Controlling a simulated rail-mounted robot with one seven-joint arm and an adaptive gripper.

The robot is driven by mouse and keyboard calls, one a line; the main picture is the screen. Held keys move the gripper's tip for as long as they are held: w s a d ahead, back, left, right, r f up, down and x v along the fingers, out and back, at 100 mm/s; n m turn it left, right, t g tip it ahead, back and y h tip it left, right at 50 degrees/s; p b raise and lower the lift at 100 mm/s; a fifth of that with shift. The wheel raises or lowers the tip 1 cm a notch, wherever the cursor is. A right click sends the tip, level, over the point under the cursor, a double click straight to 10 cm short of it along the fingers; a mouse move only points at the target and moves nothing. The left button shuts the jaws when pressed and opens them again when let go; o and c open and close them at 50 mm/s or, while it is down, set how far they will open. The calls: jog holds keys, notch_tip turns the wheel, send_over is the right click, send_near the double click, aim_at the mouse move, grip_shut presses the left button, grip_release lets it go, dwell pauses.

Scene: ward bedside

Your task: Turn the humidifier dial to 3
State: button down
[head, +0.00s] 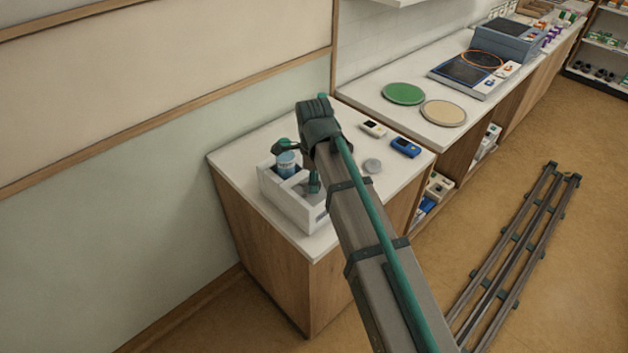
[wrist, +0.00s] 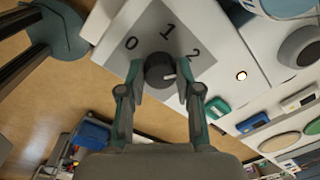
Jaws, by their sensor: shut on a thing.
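The white humidifier (head: 293,208) stands on the near bedside cabinet, with a blue bottle-like part (head: 287,164) in it. In the wrist view its dark round dial (wrist: 158,66) sits on a grey scale plate (wrist: 150,28) printed 0, 1 and 2. No 3 shows; the right finger covers the plate past 2. The dial's pale pointer mark faces right and slightly down, past the direction of 2. My gripper (wrist: 160,80) has one finger on each side of the dial and is shut on it. In the head view my arm hides the dial.
A longer counter beyond holds a green disc (head: 403,94) and a tan disc (head: 443,113). A wall borders the cabinet's left.

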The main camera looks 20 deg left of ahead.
jog(key=m, duration=0.5)
jog(key=shift+w+m, duration=0.1)
jog(key=shift+m, duration=0.2)
jog(key=m, duration=0.5)
jog(key=shift+m+h+b, duration=0.3)
jog(key=shift+b, duration=0.1)
jog(key=c, duration=0.8)
grip_release()
jog(key=r, duration=1.2)
jog(key=shift+s+a, duration=0.2)
jog(key=shift+s, duration=0.05)
jog(key=shift+w, duration=0.1)
